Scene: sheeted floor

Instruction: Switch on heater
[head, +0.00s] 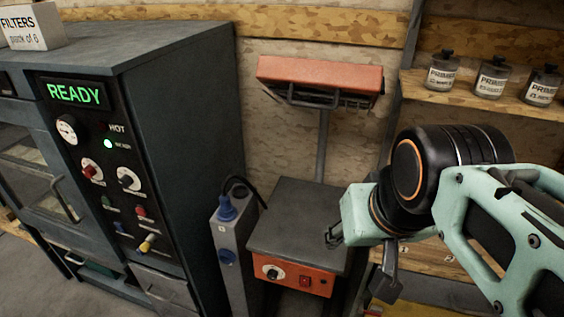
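The heater has an orange slatted head (320,75) on a grey post and a box base with a dark grey top (300,215). Its orange front panel (288,275) carries a white-ringed knob (271,273) and a small red rocker switch (305,281). I cannot tell the switch's position, and no glow shows on the head. My gripper (360,262) is right of the base, partly over its right edge in the picture. Its dark fingers are apart, with nothing seen between them. It is not at the red switch.
A grey socket post (232,250) with a blue plug (227,208) and black cable stands left of the base. Further left is a dark oven cabinet (180,120) with a green READY display (76,94). A wooden shelf (480,95) holds primer jars at right.

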